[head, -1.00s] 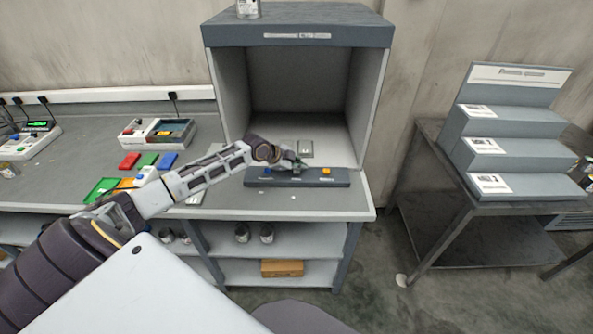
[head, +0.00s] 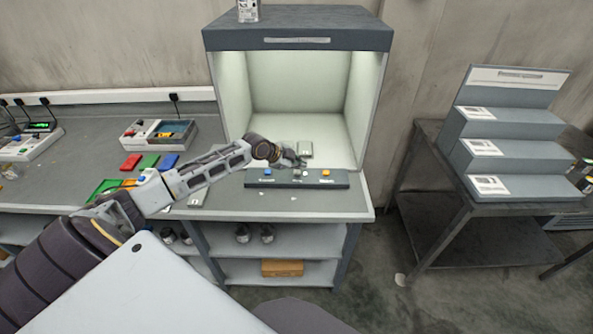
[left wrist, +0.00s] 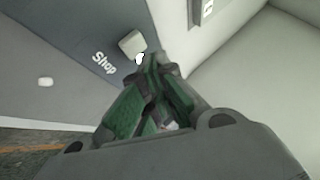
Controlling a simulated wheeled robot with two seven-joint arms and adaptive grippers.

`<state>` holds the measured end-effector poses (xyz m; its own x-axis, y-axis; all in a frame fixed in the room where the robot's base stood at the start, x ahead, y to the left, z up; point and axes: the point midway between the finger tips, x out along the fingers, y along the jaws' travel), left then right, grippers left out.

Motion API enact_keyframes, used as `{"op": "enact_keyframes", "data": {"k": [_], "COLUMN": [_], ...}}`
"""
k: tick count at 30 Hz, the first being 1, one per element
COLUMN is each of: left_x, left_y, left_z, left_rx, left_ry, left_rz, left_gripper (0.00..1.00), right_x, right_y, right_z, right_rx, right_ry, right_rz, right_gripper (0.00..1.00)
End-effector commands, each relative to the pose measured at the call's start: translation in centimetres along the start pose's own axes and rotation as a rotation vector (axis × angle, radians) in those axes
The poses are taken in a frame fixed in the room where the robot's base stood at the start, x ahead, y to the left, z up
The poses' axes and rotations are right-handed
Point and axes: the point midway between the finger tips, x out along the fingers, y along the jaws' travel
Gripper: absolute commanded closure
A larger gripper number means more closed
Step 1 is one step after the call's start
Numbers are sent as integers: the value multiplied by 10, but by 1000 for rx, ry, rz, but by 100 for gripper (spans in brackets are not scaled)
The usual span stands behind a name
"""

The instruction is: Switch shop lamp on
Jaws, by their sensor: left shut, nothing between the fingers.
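The light booth (head: 293,40) stands on the bench, and its inside is brightly lit. A dark control bar (head: 282,184) lies at its front edge with a blue button (head: 267,171), a pale middle button (head: 297,172) and an orange button (head: 326,172). In the left wrist view, the word "Shop" is printed beside a pale button (left wrist: 132,43). My left gripper (head: 300,162) is shut and empty, just above and behind the middle of the bar. Its green-padded fingers (left wrist: 152,62) are close to the pale button; I cannot tell whether they touch. My right gripper is out of view.
A grey panel (head: 305,149) lies inside the booth. Coloured cards, a tray (head: 110,187) and a switch box (head: 157,134) are on the bench to the left. A can (head: 247,10) stands on the booth. A stepped stand (head: 510,153) is at right.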

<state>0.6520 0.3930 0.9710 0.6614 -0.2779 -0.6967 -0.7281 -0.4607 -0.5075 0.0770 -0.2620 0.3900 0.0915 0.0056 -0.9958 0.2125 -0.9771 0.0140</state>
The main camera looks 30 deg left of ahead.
Motion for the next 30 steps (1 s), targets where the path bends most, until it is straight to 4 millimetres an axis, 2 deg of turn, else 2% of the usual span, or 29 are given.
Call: {"op": "enact_keyframes", "data": {"k": [13, 30], "left_x": [-2, -26], "left_y": [-2, -19], "left_z": [-2, -20], "left_rx": [0, 0], "left_ry": [0, 0], "left_rz": [0, 0], "left_gripper": [100, 100], "right_x": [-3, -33], "right_y": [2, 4], "right_z": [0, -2], "right_rx": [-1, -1], "right_ry": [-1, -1], "right_rz": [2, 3], "right_gripper": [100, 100]}}
